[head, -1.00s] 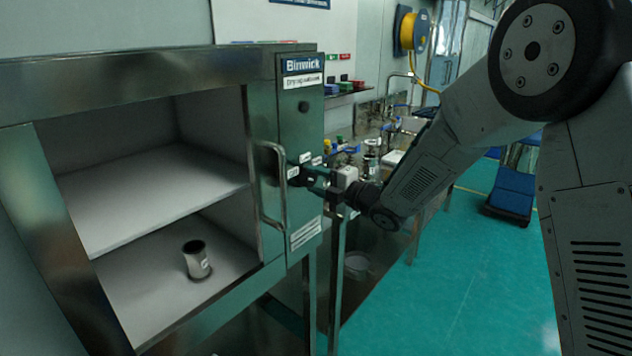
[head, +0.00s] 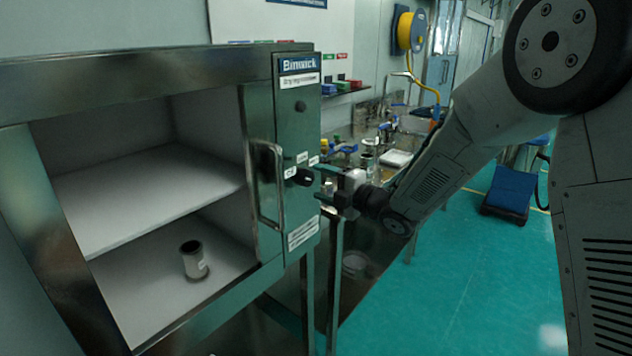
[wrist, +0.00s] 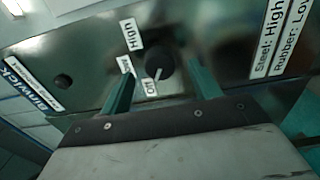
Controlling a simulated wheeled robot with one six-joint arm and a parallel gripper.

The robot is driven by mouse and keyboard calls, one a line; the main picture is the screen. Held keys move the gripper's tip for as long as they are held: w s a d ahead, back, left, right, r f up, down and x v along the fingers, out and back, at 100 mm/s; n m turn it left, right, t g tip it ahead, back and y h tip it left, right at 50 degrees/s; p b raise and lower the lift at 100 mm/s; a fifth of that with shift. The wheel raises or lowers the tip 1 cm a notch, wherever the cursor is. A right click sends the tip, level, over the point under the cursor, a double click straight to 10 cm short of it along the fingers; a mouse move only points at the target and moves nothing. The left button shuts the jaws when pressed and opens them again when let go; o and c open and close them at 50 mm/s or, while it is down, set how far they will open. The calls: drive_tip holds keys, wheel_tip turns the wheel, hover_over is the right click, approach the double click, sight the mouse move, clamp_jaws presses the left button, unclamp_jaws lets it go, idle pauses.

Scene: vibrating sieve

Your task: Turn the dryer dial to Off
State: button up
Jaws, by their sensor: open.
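The black dial (wrist: 159,65) sits on the steel front panel of the drying cabinet (head: 300,130); it also shows in the head view (head: 303,177). A High label (wrist: 128,33) and another small label, hard to read, lie left of the dial. My gripper (wrist: 161,72) is open, one finger on each side of the dial in the wrist view. In the head view my gripper (head: 326,190) is just right of the dial, with a small gap, and holds nothing.
A vertical door handle (head: 272,187) stands out left of the dial. The cabinet is open, with a metal cup (head: 194,260) on its lower shelf. A bench with bottles and fittings (head: 365,160) lies behind my gripper. Green floor (head: 470,280) is free at right.

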drive_tip(key=v, duration=0.5)
drive_tip(key=d+f+m+h, duration=0.8)
drive_tip(key=f+m+h, duration=0.1)
drive_tip(key=s+d+r+m+g+h, duration=0.1)
drive_tip(key=s+d+m+g+h, duration=0.35)
drive_tip(key=s+d+m, duration=0.45)
drive_tip(key=s+d+r+m+g, duration=0.1)
drive_tip(key=s+r+m, duration=0.2)
drive_tip(key=s, duration=0.7)
drive_tip(key=s+d+r+m+g, duration=0.2)
drive_tip(key=s+r+m, duration=0.2)
drive_tip(key=s, duration=0.7)
drive_tip(key=s+d+r+m+g, duration=0.1)
drive_tip(key=s+r, duration=0.4)
drive_tip(key=s, duration=0.5)
drive_tip(key=shift+s+d+m+g+h, duration=0.3)
drive_tip(key=shift+m+g, duration=0.35)
drive_tip(key=shift+m, duration=0.65)
